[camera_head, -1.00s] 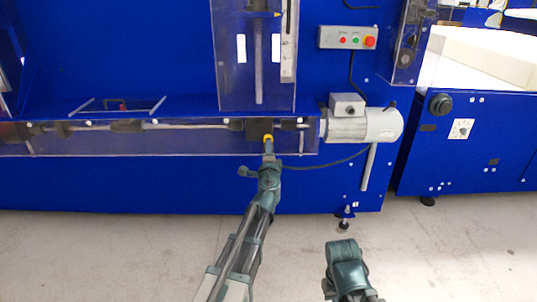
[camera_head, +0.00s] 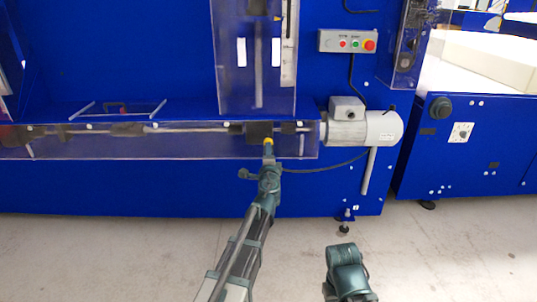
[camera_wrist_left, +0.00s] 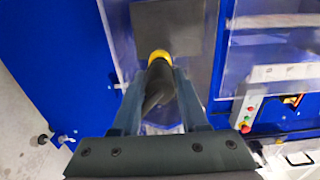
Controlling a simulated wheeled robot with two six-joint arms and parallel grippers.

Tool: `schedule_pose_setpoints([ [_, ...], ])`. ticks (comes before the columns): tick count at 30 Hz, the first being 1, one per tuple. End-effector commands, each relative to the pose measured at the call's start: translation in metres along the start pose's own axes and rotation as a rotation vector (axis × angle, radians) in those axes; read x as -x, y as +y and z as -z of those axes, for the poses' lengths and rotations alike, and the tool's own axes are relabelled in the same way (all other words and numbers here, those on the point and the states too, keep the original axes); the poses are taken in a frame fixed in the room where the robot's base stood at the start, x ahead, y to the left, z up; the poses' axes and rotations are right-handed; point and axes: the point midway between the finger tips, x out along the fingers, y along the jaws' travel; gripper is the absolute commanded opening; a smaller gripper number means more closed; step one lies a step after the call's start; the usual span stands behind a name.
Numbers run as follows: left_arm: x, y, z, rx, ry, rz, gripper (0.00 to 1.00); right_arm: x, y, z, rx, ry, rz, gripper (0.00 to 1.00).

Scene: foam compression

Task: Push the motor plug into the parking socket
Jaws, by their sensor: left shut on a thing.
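My left gripper (camera_head: 268,152) reaches up to the clear guard along the lower front of the blue machine. In the left wrist view, its two fingers (camera_wrist_left: 158,82) are closed around a dark, roughly cylindrical plug (camera_wrist_left: 156,92). A yellow round part (camera_wrist_left: 159,55) sits at the plug's far end, against the guard; it also shows in the head view (camera_head: 268,141). I cannot tell whether the yellow part belongs to the plug or to the parking socket, nor how deep the plug sits.
A grey motor (camera_head: 362,128) is mounted right of the guard, with a dark cable (camera_head: 325,168) running left towards my left gripper. A button box (camera_head: 347,40) is above it. Another blue machine (camera_head: 465,145) stands at right. The floor (camera_head: 445,255) in front is clear.

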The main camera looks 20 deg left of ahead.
Motion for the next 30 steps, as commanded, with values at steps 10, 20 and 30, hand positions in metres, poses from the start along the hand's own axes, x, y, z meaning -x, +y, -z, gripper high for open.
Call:
schedule_pose_setpoints([
  [10, -0.002, 0.0, 0.0, 0.0, 0.0, 0.0, 0.0, 0.0, 0.0, 0.0, 0.0, 0.0, 0.0, 0.0],
  [20, -0.008, 0.0, 0.0, 0.0, 0.0, 0.0, 0.0, 0.0, 0.0, 0.0, 0.0, 0.0, 0.0, 0.0],
  [30, -0.015, 0.0, 0.0, 0.0, 0.0, 0.0, 0.0, 0.0, 0.0, 0.0, 0.0, 0.0, 0.0, 0.0],
])
